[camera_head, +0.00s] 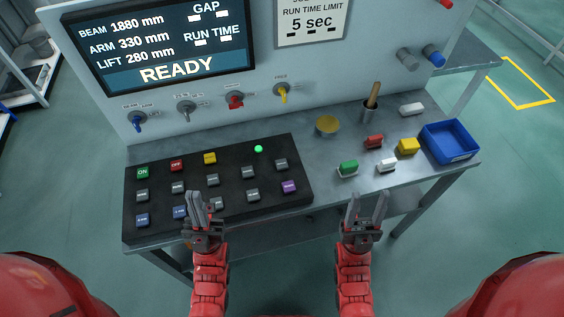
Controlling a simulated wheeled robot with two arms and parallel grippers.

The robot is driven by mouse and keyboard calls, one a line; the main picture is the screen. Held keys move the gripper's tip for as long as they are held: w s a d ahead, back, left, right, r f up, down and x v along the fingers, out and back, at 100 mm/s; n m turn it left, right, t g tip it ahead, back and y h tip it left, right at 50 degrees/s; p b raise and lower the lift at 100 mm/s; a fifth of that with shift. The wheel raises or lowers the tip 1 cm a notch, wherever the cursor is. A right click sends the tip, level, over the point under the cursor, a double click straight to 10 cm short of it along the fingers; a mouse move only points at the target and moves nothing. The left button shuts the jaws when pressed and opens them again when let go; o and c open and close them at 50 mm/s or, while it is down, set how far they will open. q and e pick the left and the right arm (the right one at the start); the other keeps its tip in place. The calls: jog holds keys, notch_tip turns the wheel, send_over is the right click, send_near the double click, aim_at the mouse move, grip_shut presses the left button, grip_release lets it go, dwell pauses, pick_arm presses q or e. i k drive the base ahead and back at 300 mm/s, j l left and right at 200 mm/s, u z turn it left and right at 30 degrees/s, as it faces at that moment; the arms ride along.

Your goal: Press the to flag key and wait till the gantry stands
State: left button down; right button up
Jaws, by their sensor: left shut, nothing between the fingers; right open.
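A black key panel (228,207) lies on the bench, with rows of small keys. A green ON key (142,173), a red key (176,165) and a yellow key (209,158) are at its top left. A purple key (289,187) is at its right, and a blue key (142,220) at its lower left. Most labels are too small to read; I cannot tell which is the to flag key. My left gripper (196,199) is shut and empty over the panel's front part, hiding some keys. My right gripper (366,207) is open and empty near the bench's front edge.
The screen (162,45) reads READY, beam 1880 mm, arm 330 mm, lift 280 mm. A sign (312,20) reads run time limit 5 sec. A green light (258,149) glows on the panel. Coloured blocks and a blue tray (449,141) are at the right.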

aim_at(281, 164)
jog(key=i+l, duration=0.15)
jog(key=l, duration=0.2)
jog(key=i+l, duration=0.1)
jog(key=l, duration=0.3)
jog(key=i+l, duration=0.15)
jog(key=l, duration=0.2)
jog(key=i+l, duration=0.15)
jog(key=l, duration=0.25)
jog(key=u, duration=1.65)
